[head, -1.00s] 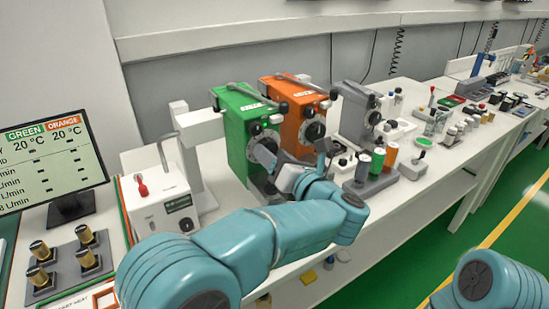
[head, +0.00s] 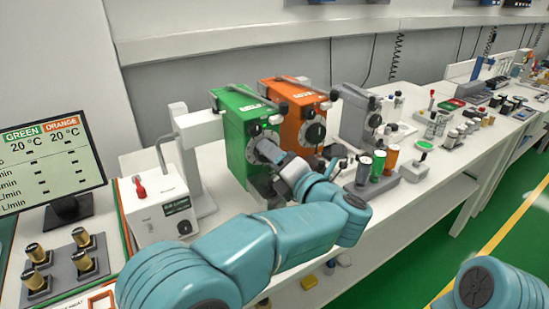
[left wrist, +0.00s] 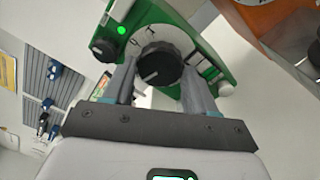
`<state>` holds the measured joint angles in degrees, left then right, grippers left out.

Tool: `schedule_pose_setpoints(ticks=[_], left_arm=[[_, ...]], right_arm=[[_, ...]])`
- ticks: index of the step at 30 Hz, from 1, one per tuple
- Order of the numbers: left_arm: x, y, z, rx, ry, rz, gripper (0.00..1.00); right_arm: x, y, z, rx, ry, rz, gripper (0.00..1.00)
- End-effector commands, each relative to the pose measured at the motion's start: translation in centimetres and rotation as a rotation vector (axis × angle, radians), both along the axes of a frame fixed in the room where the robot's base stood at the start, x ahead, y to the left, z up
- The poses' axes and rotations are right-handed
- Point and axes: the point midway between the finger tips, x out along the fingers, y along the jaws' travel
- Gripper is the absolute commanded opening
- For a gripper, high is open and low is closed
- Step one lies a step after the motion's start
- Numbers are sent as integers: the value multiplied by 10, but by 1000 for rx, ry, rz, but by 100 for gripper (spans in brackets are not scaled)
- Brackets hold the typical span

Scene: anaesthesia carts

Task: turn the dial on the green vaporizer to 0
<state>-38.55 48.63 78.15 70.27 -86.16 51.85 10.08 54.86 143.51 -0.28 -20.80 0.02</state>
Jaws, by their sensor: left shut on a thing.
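The green vaporizer (head: 232,138) stands on the bench, left of the orange one. Its black dial (left wrist: 160,63) with a white mark shows in the left wrist view, tilted in the picture. The number at the mark is too small to read. My left gripper (head: 262,151) reaches the vaporizer's front and mostly hides the dial in the head view. In the left wrist view my two left fingers (left wrist: 159,78) lie on both sides of the dial, shut on it. A green light (left wrist: 121,30) glows beside the dial. My right gripper is out of view.
The orange vaporizer (head: 293,112) stands close to the right of the green one. A grey unit (head: 357,115) and a stand of coloured vials (head: 373,178) are farther right. A white box with a red switch (head: 158,210) and a monitor (head: 48,165) are left.

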Motion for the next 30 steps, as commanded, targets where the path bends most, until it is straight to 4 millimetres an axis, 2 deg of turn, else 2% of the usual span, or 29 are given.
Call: schedule_pose_setpoints(ticks=[12, 13, 15, 30], left_arm=[[1, 2, 2, 4, -1, 4, 26], [1, 2, 2, 4, -1, 4, 66], [1, 2, 2, 4, 0, 4, 82], [1, 3, 0, 3, 0, 1, 82]], right_arm=[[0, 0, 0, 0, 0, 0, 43], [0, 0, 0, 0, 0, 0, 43], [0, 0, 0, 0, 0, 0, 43], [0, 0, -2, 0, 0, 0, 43]])
